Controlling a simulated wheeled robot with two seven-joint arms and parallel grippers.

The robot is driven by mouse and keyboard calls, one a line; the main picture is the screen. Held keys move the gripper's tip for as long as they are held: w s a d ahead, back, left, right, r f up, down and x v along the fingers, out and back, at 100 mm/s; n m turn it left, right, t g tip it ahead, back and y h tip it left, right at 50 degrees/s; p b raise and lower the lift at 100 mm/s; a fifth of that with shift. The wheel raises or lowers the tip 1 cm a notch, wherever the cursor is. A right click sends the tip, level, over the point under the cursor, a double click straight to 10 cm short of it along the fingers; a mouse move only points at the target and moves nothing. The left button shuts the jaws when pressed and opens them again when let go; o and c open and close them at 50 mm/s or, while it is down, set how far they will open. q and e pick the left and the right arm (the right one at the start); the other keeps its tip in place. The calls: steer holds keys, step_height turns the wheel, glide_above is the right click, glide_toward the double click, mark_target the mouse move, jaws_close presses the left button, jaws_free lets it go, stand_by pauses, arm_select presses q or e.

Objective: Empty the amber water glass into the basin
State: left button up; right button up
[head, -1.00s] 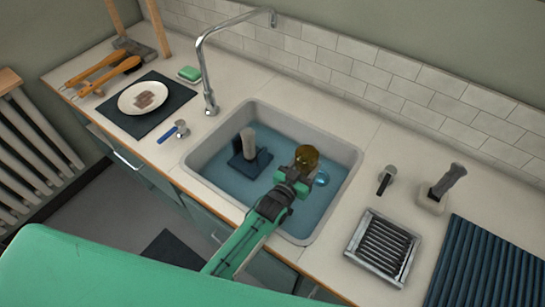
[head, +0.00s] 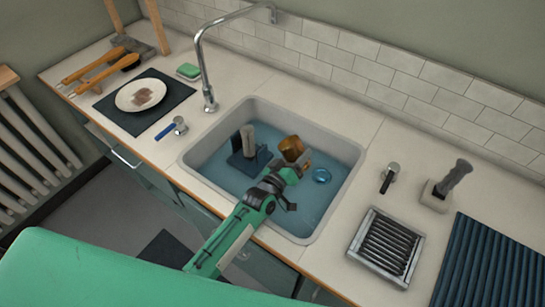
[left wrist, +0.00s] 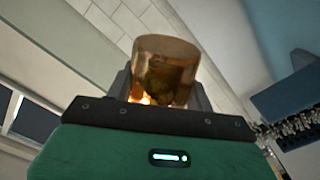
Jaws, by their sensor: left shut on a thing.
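The amber water glass (head: 291,147) is held over the basin (head: 345,152), tipped over to one side. My left gripper (head: 297,166) is shut on it, with the arm reaching in over the basin's front edge. In the left wrist view the glass (left wrist: 166,70) stands out between the two fingers. I cannot tell whether water is left in it. My right gripper is not in view.
A dark block with a grey cylinder (head: 247,143) stands in the basin, left of the glass. A small blue round thing (head: 321,175) lies to the right. The faucet (head: 207,75) rises behind the basin. A drain rack (head: 387,246) sits on the right counter.

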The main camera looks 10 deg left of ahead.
arm_select(q)
steer(key=shift+a+f+n+b, duration=0.1)
steer(key=shift+f+n+b, duration=0.25)
steer(key=shift+n, duration=0.25)
steer(key=shift+r+n, duration=0.15)
steer(key=shift+n, duration=0.25)
steer(key=shift+r, duration=0.3)
steer(key=shift+n, duration=0.4)
steer(key=shift+r+n, duration=0.25)
steer(key=shift+n, duration=0.05)
steer(key=shift+f, duration=0.2)
steer(key=shift+n+b, duration=0.35)
steer(key=shift+n, duration=0.05)
steer(key=shift+f, duration=0.1)
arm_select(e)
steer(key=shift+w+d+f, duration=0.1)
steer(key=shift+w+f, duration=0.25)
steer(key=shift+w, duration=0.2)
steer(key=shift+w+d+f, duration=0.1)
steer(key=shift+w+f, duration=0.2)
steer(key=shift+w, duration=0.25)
arm_select(q)
steer(key=shift+n, duration=0.3)
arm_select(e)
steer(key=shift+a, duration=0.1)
